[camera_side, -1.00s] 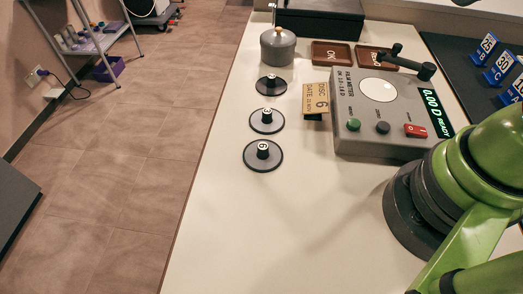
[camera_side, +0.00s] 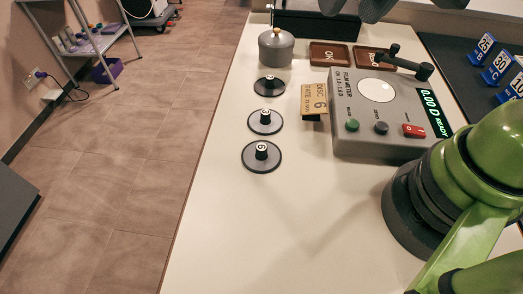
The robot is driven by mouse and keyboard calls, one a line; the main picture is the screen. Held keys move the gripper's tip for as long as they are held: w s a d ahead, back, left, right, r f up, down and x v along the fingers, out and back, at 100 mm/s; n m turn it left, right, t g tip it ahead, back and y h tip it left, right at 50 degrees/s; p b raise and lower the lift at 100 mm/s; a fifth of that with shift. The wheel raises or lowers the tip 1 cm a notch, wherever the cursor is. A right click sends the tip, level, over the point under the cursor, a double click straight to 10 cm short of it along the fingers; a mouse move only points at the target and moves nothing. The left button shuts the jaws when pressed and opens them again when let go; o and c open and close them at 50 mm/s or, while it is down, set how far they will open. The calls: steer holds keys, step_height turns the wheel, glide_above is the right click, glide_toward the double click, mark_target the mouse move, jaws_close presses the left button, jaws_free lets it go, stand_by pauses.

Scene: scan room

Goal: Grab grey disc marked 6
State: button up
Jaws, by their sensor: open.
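Three dark grey discs with black knobs and white-topped labels lie in a row on the white bench. The nearest disc (camera_side: 261,165) has a mark that looks like a 6 or a 9; I cannot be sure which. The middle disc (camera_side: 265,128) and far disc (camera_side: 270,90) have marks too small to read surely. A tan card (camera_side: 314,100) reading "DISC 6" stands right of the discs. Dark grey parts of my gripper (camera_side: 351,8) show at the top edge, cut off by the frame. It appears open, is apart from all the discs and holds nothing visible.
A grey film meter (camera_side: 393,142) reads "0.00 D READY" right of the card. Two brown trays (camera_side: 316,57) and a grey lidded pot (camera_side: 276,53) stand behind. Blue number stands (camera_side: 497,67) are at far right. The bench front (camera_side: 270,240) is clear.

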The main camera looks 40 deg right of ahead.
steer(key=w+a+f+g+h, duration=0.1)
steer(key=w+a+f, duration=0.1)
steer(key=a+f, duration=0.15)
steer(key=w+a+f+g, duration=0.1)
steer(key=w+a+f, duration=0.1)
steer(key=f, duration=0.3)
glide_toward(261, 147)
steer(key=shift+g+h, duration=0.4)
steer(key=f, duration=0.4)
steer(key=shift+w, duration=0.25)
steer(key=shift+w+a+f, duration=0.1)
steer(key=shift+w+f, duration=0.1)
steer(key=shift+f, duration=0.75)
steer(key=shift+w+d+f, duration=0.1)
steer(key=shift+w+f, duration=0.1)
steer(key=shift+f, duration=0.8)
steer(key=shift+w+a+f, duration=0.1)
steer(key=shift+w+f, duration=0.05)
steer(key=shift+f, duration=0.8)
jaws_close()
steer(key=shift+r, duration=0.15)
